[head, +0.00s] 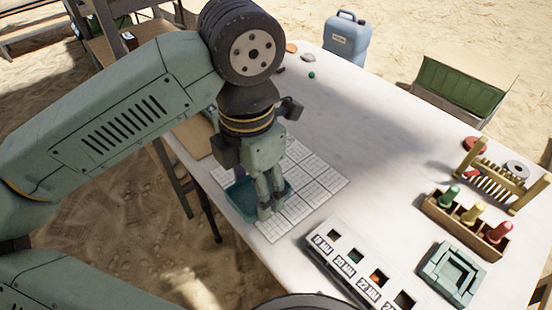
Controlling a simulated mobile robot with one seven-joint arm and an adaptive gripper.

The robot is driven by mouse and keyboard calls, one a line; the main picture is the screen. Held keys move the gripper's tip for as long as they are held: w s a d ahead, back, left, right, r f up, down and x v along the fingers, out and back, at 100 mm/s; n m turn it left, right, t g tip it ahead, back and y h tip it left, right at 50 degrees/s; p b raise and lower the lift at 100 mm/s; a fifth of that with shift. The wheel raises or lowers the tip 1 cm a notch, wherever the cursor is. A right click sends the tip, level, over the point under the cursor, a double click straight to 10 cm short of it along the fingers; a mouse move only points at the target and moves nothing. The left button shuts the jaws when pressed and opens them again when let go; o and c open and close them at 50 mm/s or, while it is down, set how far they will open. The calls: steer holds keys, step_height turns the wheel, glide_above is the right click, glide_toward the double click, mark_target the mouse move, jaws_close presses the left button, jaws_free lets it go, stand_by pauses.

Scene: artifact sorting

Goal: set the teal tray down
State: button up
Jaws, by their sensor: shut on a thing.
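The teal tray (241,197) is at the left part of the white gridded sheet (321,181), near the table's left edge. My gripper (268,207) points down at the tray's right side and is shut on it. The fingers and wrist hide part of the tray. I cannot tell whether its underside touches the sheet or is slightly above it. A small dark purple patch shows inside the tray beside the fingers.
A white sorter box (332,252) with labelled square holes stands in front. To the right are a wooden box of coloured pegs (466,224), a stepped grey-green block (453,273) and a wooden rack (497,182). Small pieces and a blue jug (347,38) are at the back. The table's middle is clear.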

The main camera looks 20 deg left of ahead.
steer(key=w, duration=0.4)
steer(key=w+p, duration=0.1)
steer(key=w, duration=0.3)
steer(key=w+f+p, duration=0.1)
steer(key=w, duration=0.3)
steer(key=shift+w, duration=0.3)
step_height(320, 180, down, 3)
steer(key=shift+f+p, duration=0.2)
steer(key=shift+p, duration=0.3)
steer(key=shift+f+b, duration=0.35)
steer(key=o, duration=1.1)
steer(key=shift+r, duration=0.1)
step_height(320, 180, up, 12)
steer(key=shift+r, duration=0.15)
